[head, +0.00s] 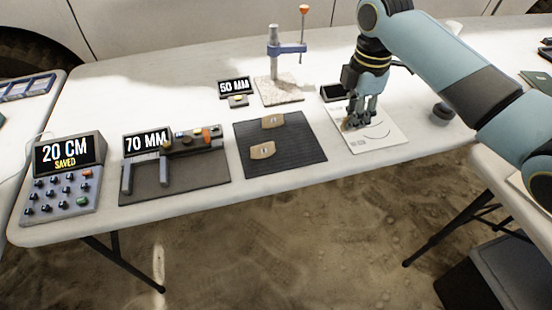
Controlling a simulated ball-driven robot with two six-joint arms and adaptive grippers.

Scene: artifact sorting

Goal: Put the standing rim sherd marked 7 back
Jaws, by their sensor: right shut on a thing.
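My right gripper (358,122) reaches down from the upper right. It is shut on a small brown sherd (346,126), mostly hidden by the fingers, at the left part of a white card with curved lines (384,138). I cannot read a mark on that sherd, nor tell whether it touches the card. Two tan sherds with small pale labels lie on the dark ribbed mat (301,152): one near its back (273,121), one near its front left (262,151). Their numbers are too small to read. My left gripper is out of view.
Left of the mat stand a caliper device reading 70 MM (175,185) and a keypad reading 20 CM SAVED (62,180). Behind are a 50 MM display (235,87) and a post stand with a blue clamp (277,60). A dark box (333,92) sits behind the card.

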